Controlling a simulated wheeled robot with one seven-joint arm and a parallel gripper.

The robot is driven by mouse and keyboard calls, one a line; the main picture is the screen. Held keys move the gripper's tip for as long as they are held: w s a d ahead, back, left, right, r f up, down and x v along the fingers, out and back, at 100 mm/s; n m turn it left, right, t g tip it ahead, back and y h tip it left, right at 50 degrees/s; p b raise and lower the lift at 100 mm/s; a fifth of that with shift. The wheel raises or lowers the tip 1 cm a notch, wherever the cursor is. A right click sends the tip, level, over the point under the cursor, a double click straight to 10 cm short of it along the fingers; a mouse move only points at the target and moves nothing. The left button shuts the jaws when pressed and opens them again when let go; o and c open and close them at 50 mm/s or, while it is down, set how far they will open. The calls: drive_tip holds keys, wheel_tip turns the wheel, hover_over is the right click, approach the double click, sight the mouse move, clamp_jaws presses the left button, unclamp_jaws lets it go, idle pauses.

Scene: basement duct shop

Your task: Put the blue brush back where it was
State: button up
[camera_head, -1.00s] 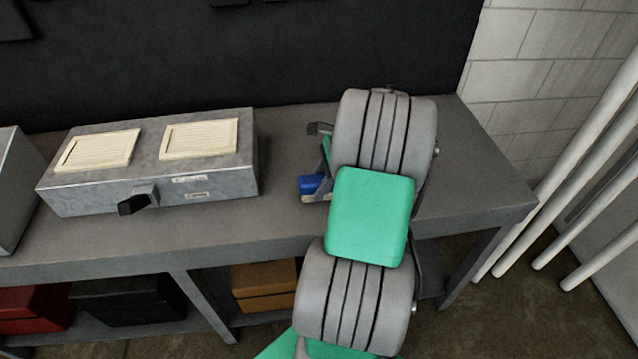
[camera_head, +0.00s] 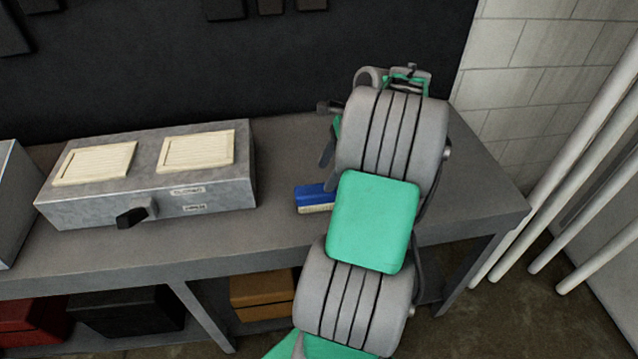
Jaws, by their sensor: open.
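The blue brush (camera_head: 314,197) lies on the grey workbench, with a blue top and pale bristles below. My arm hides its right part. My gripper (camera_head: 326,152) is partly visible left of my arm's upper link, above and behind the brush. It is open and looks apart from the brush. One finger shows; the other is hidden or hard to make out.
A grey metal box (camera_head: 150,178) with two cream louvred vents and a black handle stands left on the workbench (camera_head: 275,228). Bare bench lies between box and brush. White pipes (camera_head: 560,165) lean at right. Red, black and orange boxes (camera_head: 262,290) sit on the lower shelf.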

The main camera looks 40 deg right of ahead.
drive_tip(key=v, duration=0.3)
drive_tip(key=shift+p, duration=0.35)
drive_tip(key=w+a+r+n+h, duration=0.1)
drive_tip(key=w+a+r+n, duration=0.1)
drive_tip(key=a+n, duration=0.75)
drive_tip(key=w+a+r+n+h, duration=0.1)
drive_tip(key=w+a+r+n, duration=0.3)
drive_tip(key=a, duration=1)
drive_tip(key=s+a+f+n+t+h, duration=0.1)
drive_tip(key=s+a+f+n, duration=0.2)
drive_tip(key=s+a+n, duration=0.4)
drive_tip(key=s+n, duration=0.1)
drive_tip(key=n, duration=0.3)
drive_tip(key=shift+s+a+h, duration=0.15)
drive_tip(key=shift+a+h, duration=0.25)
drive_tip(key=shift+f+n, duration=0.15)
drive_tip(key=shift+n, duration=0.1)
drive_tip(key=shift+c, duration=0.2)
